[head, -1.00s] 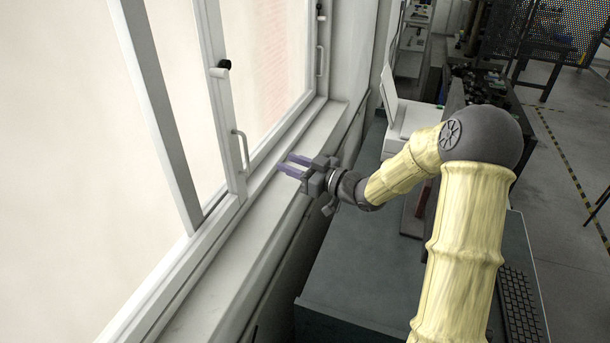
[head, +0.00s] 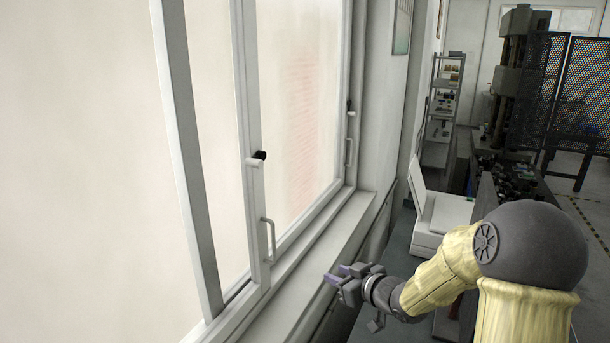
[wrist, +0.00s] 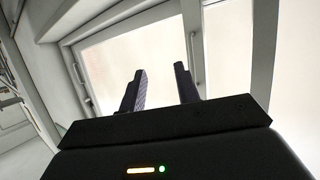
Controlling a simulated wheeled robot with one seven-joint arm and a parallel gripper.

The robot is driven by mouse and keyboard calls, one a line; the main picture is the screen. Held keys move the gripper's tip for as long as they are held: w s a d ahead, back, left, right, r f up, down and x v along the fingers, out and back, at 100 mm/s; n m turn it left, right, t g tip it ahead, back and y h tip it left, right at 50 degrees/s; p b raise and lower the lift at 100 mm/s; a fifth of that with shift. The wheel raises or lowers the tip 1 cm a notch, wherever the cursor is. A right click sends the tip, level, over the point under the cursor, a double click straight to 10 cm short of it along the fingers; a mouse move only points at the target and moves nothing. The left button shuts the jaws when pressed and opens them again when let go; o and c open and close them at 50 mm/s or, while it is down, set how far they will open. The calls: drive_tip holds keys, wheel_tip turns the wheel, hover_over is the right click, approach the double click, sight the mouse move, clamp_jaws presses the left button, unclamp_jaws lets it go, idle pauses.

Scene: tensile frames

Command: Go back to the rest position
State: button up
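My gripper (head: 340,276) is at the lower middle of the head view, near the window sill (head: 300,280). Its two dark fingers point left towards the window. In the wrist view the fingers (wrist: 160,85) stand apart with a gap between them and nothing in it. The gripper is open and empty. The window pane and its frame show beyond the fingertips in the wrist view. I cannot tell how far the fingertips are from the sill.
A window handle (head: 267,240) is on the near frame, left of my gripper. A white device (head: 440,222) stands on the bench behind the gripper. A shelf rack (head: 440,110) and a dark machine (head: 520,75) stand farther back. Floor shows at the right.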

drive_tip(key=s+d+f+m+g+h, duration=0.2)
drive_tip(key=s+g, duration=0.1)
drive_tip(key=s, duration=0.5)
drive_tip(key=s+d+f+m+g+h, duration=0.1)
drive_tip(key=s+d+m+g+h, duration=0.1)
drive_tip(key=s, duration=0.6)
drive_tip(key=s+d+f+m+g+h, duration=0.1)
drive_tip(key=s+f+m+g+h, duration=0.1)
drive_tip(key=s, duration=0.6)
drive_tip(key=shift+s+d+f+m+g+h, duration=0.35)
drive_tip(key=shift+m+g+h, duration=0.35)
drive_tip(key=shift+g+h, duration=0.25)
